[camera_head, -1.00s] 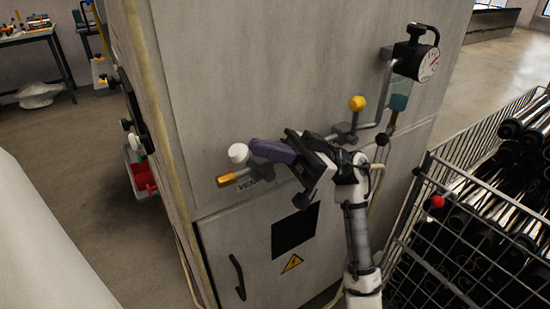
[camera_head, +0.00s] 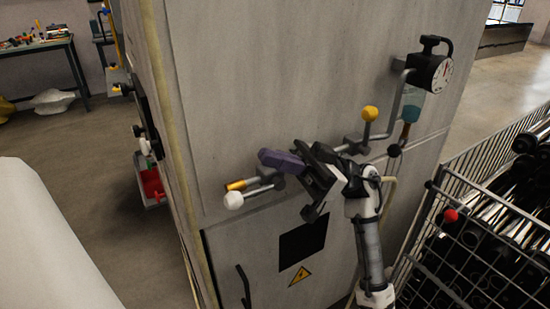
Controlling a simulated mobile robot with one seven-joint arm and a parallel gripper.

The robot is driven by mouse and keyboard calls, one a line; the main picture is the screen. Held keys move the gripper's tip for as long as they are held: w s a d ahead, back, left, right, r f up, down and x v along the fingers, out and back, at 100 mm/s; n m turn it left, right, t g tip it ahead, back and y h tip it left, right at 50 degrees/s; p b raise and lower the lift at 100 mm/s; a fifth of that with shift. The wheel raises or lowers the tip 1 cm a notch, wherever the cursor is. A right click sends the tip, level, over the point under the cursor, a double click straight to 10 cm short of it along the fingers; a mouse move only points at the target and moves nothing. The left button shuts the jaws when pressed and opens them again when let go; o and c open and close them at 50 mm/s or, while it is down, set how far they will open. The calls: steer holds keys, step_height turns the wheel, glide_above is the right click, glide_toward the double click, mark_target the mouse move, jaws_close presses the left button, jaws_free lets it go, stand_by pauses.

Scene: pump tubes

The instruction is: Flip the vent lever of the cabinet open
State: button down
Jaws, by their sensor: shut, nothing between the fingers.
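The vent lever (camera_head: 233,201) has a white ball knob on a thin grey rod. It sits low on the cabinet front (camera_head: 260,90), at the pipe with the brass-coloured end (camera_head: 236,185). The knob hangs left of and slightly below the lever's pivot, below the brass end. My gripper (camera_head: 275,158) has purple fingers, shut and empty. It is just above and to the right of the knob, over the pivot area, and covers part of the pipe. I cannot tell whether the fingers touch the valve body.
A yellow-knobbed lever (camera_head: 370,114) stands upright to the right of my gripper. A pressure gauge (camera_head: 430,74) is at the upper right. A wire crate (camera_head: 480,180) of dark tubes stands at the right. A dark panel (camera_head: 303,243) and warning triangle are below. A red bin (camera_head: 151,186) is at the left.

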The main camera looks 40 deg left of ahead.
steer(key=b+v, duration=0.3)
steer(key=v, duration=1)
steer(key=shift+w, duration=0.15)
steer(key=shift+d+f, duration=0.1)
